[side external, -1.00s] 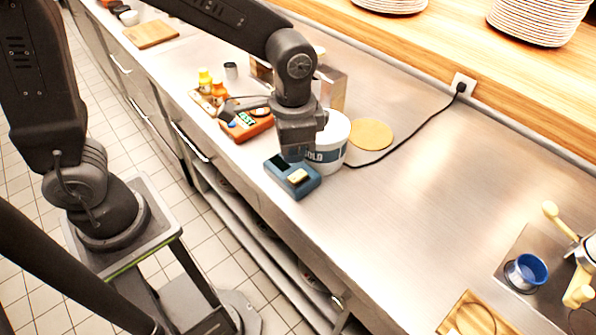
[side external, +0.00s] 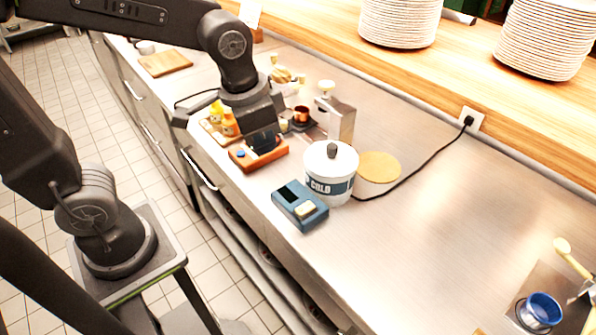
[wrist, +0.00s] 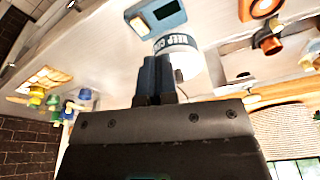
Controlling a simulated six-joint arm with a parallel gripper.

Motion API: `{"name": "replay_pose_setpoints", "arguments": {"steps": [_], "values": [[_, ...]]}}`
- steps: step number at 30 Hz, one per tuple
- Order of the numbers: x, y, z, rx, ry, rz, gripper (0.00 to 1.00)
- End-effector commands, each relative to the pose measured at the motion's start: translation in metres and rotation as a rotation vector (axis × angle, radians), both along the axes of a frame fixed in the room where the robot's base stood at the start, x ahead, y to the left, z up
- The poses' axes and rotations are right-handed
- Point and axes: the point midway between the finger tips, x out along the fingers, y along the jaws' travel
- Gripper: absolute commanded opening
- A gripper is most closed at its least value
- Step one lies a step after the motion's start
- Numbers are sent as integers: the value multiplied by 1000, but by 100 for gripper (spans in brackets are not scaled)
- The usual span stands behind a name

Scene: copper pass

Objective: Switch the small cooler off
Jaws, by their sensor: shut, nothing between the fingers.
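The small cooler (side external: 330,172) is a white round tub with a lid, a dark knob and a blue band reading "COLD". A blue control box (side external: 300,205) stands in front of it, with a dark display (side external: 287,191) and a cream switch (side external: 306,209). I cannot tell the switch's position. In the wrist view, the cooler (wrist: 180,58) and blue box (wrist: 158,14) lie beyond my gripper. My gripper (side external: 264,145) is shut and empty, left of the cooler and apart from it, in front of part of the orange device.
The orange device (side external: 258,153) has a blue button. Sauce bottles (side external: 228,122), a copper pot (side external: 301,115) and a metal box (side external: 340,118) stand nearby. A black cord runs to the wall socket (side external: 470,120). A round tan board (side external: 379,166) lies behind the cooler. The right counter is mostly clear.

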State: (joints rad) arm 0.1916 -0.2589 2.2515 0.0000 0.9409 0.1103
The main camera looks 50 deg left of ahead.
Motion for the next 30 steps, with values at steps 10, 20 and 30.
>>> {"name": "replay_pose_setpoints", "arguments": {"steps": [10, 20, 30], "values": [[-58, 48, 29, -58, -244, 256, 0], [-67, 54, 29, -65, -280, 296, 0], [-55, 47, 34, -26, -234, 160, 0]]}}
